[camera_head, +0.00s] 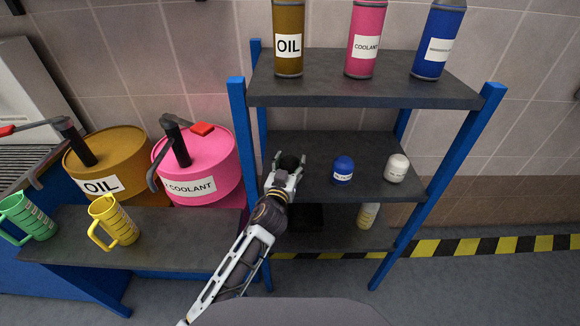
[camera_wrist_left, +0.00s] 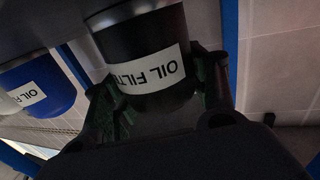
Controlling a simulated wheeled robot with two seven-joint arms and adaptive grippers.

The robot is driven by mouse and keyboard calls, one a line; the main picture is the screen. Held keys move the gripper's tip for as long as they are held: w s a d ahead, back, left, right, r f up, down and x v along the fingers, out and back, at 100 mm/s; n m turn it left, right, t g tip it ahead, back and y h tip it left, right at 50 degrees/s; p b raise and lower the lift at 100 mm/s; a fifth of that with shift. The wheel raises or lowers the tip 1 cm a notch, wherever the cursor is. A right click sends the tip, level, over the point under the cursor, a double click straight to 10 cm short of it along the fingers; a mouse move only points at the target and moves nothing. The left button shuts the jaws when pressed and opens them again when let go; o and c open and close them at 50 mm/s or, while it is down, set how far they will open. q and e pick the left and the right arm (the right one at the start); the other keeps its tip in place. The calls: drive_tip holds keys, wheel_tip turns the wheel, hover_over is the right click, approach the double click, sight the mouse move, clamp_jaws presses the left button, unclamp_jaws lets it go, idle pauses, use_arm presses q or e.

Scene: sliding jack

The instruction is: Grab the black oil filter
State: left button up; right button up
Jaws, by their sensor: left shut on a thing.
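The black oil filter (camera_head: 290,161) is on the middle shelf of the blue rack, at its left side. In the left wrist view the black oil filter (camera_wrist_left: 146,62) fills the space between the fingers, and its white label reads upside down. My left gripper (camera_head: 287,170) is shut on it, with a finger on each side; its fingers (camera_wrist_left: 160,90) also show in the left wrist view. I cannot tell whether the filter still touches the shelf. My right gripper is not in view.
On the same shelf (camera_head: 315,200) stand a blue filter (camera_head: 343,170) and a white filter (camera_head: 396,168) to the right. The upper shelf (camera_head: 360,93) is close above, with oil, coolant and blue bottles. Drums and jugs stand at the left.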

use_arm(q)
drive_tip(key=shift+r, duration=0.5)
wheel_tip(320, 180, up, 8)
drive_tip(key=shift+r+p, duration=0.25)
drive_tip(key=shift+p, duration=0.65)
drive_tip(key=shift+r, duration=0.35)
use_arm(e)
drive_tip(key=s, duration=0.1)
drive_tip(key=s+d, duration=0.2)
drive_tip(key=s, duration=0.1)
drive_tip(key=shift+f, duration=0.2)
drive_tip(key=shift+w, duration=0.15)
use_arm(q)
drive_tip(key=shift+f, duration=0.1)
